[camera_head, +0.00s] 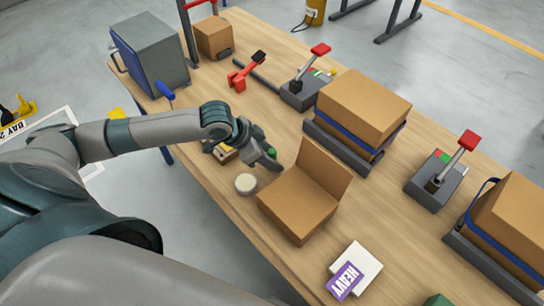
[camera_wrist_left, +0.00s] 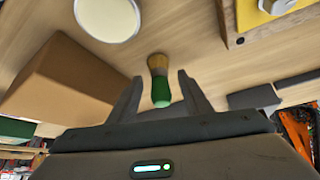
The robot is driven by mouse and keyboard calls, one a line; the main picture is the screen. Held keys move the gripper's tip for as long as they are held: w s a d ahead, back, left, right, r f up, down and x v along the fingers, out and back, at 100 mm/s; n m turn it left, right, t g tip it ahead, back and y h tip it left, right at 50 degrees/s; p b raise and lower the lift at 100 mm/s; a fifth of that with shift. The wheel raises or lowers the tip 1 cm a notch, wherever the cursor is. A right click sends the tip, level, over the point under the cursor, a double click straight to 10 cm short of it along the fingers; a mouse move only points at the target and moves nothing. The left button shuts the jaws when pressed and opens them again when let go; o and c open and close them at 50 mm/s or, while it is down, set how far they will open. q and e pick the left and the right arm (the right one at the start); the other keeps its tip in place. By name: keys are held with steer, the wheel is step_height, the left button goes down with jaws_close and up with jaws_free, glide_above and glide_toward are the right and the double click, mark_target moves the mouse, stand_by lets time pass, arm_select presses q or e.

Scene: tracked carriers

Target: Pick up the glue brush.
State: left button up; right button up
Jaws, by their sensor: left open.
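The glue brush (camera_wrist_left: 158,78) has a green handle and a tan bristle end. In the left wrist view it lies between the two fingers of my left gripper (camera_wrist_left: 160,95), with the handle towards the palm and the bristles pointing away. The fingers are open, with a gap on each side of the handle. In the head view only a bit of the green handle of the brush (camera_head: 272,153) shows beside my left gripper (camera_head: 268,160), which is low over the table. The rest of the brush is hidden there. My right gripper is not in view.
A pale round pot or lid (camera_head: 246,184) and an open cardboard box (camera_head: 298,208) stand close to the gripper. A small wooden block with yellow (camera_head: 222,152) is behind it. Lever units, strapped boxes and a HEAVY card (camera_head: 345,281) occupy the wooden table.

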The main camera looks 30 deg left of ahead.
arm_select(q)
steer(key=shift+w+d+f, duration=0.1)
steer(key=shift+f, duration=0.2)
steer(key=shift+c, duration=0.7)
steer(key=c, duration=1)
jaws_close()
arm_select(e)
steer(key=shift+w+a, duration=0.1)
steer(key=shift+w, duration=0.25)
arm_select(q)
steer(key=shift+r, duration=0.1)
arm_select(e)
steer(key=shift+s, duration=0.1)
